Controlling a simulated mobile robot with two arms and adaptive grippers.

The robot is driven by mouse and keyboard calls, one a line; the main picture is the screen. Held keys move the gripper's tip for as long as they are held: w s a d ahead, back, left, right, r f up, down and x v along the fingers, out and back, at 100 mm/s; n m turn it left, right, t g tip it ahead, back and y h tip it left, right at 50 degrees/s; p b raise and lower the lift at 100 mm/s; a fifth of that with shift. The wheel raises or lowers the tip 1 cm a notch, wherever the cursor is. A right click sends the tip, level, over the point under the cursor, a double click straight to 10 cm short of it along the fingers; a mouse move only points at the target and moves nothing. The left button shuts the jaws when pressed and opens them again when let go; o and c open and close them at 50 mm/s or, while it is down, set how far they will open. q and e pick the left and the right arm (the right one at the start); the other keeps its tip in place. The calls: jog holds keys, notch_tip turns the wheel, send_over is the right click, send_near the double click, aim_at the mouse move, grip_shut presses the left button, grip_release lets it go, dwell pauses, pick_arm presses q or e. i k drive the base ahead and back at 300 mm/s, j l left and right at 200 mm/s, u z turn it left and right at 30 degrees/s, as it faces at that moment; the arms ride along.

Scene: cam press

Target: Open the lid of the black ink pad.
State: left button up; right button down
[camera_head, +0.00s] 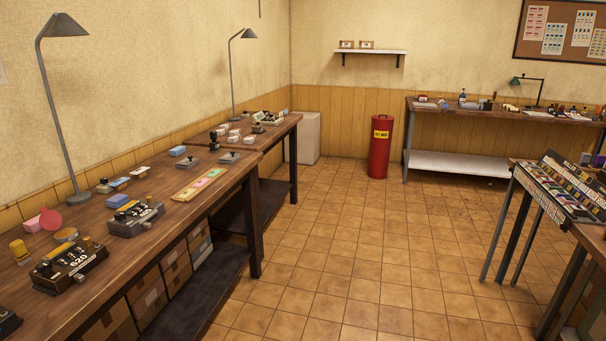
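I cannot single out the black ink pad for certain. Two flat grey lidded cases with small knobs lie on the near left table (243,170): one grey case (187,163) and, to its right, another grey case (229,157). Both look shut. A black object (8,321), cut by the left edge, is too partial to name. Neither of my grippers is in view, so their states do not show.
Dark machines, one marked 620 (70,267) and another (136,217), stand on the left table near a lamp (62,110). A colored strip tray (201,184) lies nearby. A red bin (380,146) stands by the back wall. The middle tiled floor is clear.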

aim_at(229, 157)
jog(key=i+u, duration=0.1)
jog(key=i, duration=0.5)
jog(key=i+l+u, duration=0.1)
jog(key=i, duration=0.55)
jog(key=i+l+u, duration=0.1)
jog(key=i, duration=0.5)
jog(key=l, duration=0.1)
